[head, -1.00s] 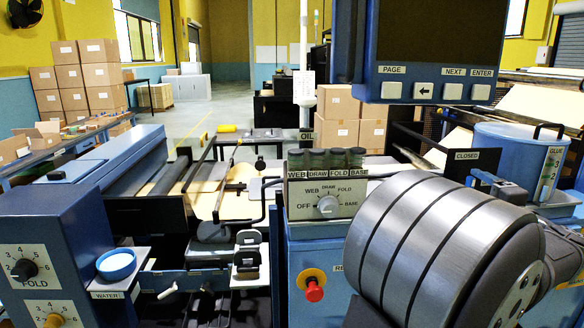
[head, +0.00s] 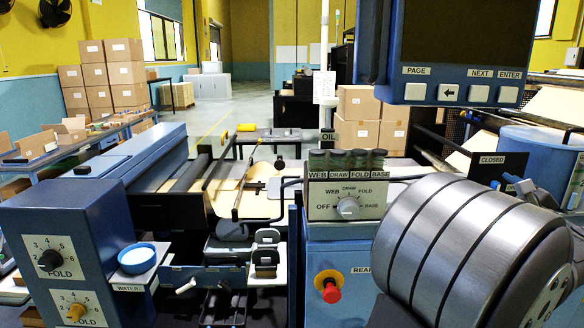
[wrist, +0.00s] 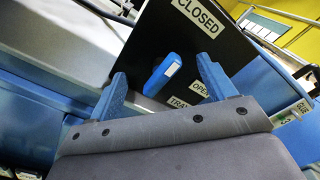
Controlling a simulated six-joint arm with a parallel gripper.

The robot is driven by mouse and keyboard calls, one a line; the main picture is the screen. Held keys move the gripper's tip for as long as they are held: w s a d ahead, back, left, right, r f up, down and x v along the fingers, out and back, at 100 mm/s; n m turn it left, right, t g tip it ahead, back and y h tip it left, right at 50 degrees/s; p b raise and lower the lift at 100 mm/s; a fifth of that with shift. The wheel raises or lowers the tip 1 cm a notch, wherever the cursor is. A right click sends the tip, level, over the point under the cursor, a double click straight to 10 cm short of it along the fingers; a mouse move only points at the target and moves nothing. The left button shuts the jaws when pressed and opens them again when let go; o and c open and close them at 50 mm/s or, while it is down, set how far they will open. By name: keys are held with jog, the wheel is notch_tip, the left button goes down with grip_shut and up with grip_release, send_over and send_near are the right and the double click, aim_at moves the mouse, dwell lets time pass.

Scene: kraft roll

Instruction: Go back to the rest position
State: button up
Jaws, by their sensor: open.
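My gripper (wrist: 163,85) is open in the wrist view, with two blue fingers apart and nothing between them in contact. Past the fingertips, a blue handle (wrist: 165,73) stands out from a black panel (wrist: 200,55), with clear gaps to both fingers. The panel has a CLOSED label (wrist: 200,14), an OPEN label (wrist: 202,89) and a partly hidden label starting "TRA". In the head view the CLOSED label (head: 491,160) shows at the right, just beyond my arm. My arm's thick banded link hides much of the lower right there, and the fingertips are not clear.
A control box with a dial (head: 347,207) and several lidded jars (head: 346,160) stands left of my arm. A red stop knob (head: 331,291) is below it. A blue tub (head: 545,150) is behind my arm. A screen unit (head: 455,50) hangs above. A blue water dish (head: 137,257) is at the left.

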jog(key=shift+d+m, duration=0.15)
jog(key=shift+m, duration=4.05)
